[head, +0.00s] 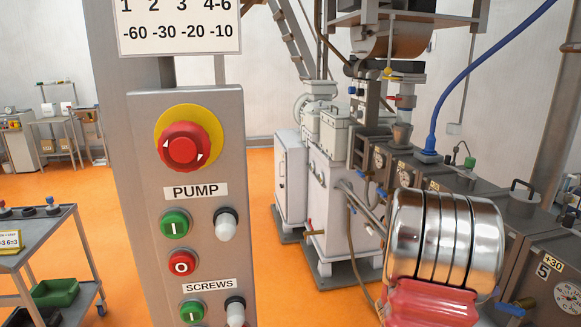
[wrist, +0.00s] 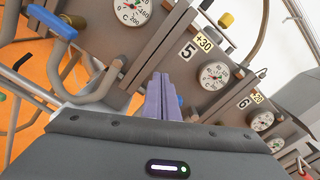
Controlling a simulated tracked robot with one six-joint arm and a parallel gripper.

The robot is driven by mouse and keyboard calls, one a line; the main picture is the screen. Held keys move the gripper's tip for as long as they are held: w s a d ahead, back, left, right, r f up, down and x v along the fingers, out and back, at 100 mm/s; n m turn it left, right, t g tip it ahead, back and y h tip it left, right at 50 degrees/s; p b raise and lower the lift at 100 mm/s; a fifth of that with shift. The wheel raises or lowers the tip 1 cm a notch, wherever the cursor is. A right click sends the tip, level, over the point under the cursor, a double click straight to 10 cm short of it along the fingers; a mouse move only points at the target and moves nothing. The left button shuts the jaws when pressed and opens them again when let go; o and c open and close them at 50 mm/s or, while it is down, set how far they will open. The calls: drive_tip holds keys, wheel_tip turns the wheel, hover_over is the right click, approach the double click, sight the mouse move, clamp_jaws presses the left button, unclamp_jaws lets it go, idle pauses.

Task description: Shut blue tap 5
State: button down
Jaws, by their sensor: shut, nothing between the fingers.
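The plate marked 5 (wrist: 187,52) sits beside a +30 label and a round dial (wrist: 213,75) on a brown block in the wrist view. My gripper (wrist: 160,92) is shut and empty, its pale purple fingers pointing up at the block, left of and below that dial. A small blue piece (wrist: 180,101) shows just right of the fingers; it is probably the handle of tap 5, mostly hidden behind them. Whether they touch it I cannot tell. In the head view, the 5 plate (head: 543,270) is at the right edge, with a blue handle (head: 515,308) below it.
Another blue tap handle (wrist: 52,22) with bent pipes is at upper left in the wrist view. A block marked 6 (wrist: 244,102) lies to the right. A control post (head: 190,200) with a red stop button stands at left in the head view. Orange floor is open behind it.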

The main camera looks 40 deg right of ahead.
drive_tip(key=shift+x, duration=0.85)
drive_tip(key=shift+s+a+f, duration=0.25)
drive_tip(key=shift+s+f, duration=0.1)
drive_tip(key=shift+f, duration=0.05)
idle(1.0)
drive_tip(key=shift+s+a+r, duration=0.15)
drive_tip(key=shift+s+r, duration=0.1)
drive_tip(key=shift+s, duration=0.2)
drive_tip(key=shift+s+a+r, duration=0.2)
drive_tip(key=shift+s+r, duration=0.05)
drive_tip(key=shift+s, duration=0.15)
idle(0.8)
drive_tip(key=shift+r, duration=0.1)
drive_tip(key=shift+w+r, duration=0.1)
drive_tip(key=shift+r, duration=0.2)
idle(0.5)
drive_tip(key=shift+v, duration=2.95)
